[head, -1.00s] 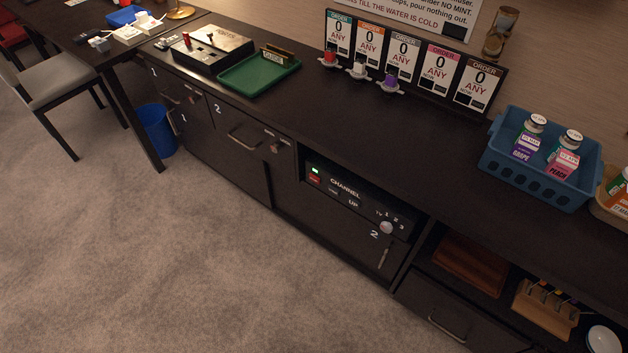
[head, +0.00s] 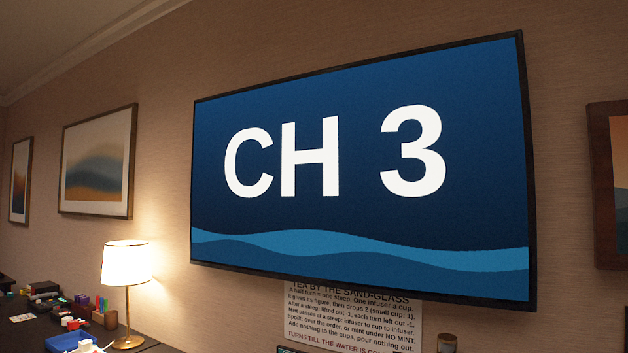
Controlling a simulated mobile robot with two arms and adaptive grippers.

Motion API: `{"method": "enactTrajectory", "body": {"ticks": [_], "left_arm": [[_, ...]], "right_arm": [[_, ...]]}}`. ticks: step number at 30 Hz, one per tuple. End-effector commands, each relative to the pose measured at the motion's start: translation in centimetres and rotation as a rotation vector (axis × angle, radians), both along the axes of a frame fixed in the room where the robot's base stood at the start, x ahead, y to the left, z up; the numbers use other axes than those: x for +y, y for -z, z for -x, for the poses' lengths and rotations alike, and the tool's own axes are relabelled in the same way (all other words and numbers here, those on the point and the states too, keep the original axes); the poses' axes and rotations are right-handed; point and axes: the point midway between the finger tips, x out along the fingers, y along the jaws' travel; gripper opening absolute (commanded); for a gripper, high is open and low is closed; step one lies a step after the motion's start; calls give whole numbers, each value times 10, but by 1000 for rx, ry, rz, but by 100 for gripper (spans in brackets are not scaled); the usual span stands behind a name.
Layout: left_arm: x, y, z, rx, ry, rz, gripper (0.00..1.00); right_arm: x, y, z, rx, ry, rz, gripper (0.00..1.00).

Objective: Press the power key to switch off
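A wall screen (head: 360,165) is lit in the head view and shows "CH 3" in white on blue. The channel box with its keys and knob, which holds the red key, is out of the head view now. Neither of my grippers is in view.
A lit lamp (head: 128,264) stands on the dark counter at the lower left, among small items. A sign about tea (head: 352,318) hangs below the screen. Framed pictures (head: 98,165) hang on the wall at the left, and another frame (head: 608,185) is at the right edge.

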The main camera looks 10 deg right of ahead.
Motion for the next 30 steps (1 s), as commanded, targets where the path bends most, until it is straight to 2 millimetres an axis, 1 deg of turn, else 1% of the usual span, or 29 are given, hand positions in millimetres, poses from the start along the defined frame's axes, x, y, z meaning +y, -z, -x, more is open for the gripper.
{"method": "enactTrajectory", "body": {"ticks": [1, 2, 16, 30], "left_arm": [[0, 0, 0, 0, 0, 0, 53], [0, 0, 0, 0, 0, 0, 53], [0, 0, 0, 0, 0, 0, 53], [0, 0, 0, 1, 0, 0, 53]], "right_arm": [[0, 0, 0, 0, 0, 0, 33], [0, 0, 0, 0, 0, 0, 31], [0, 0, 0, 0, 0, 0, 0], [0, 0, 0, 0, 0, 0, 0]]}}
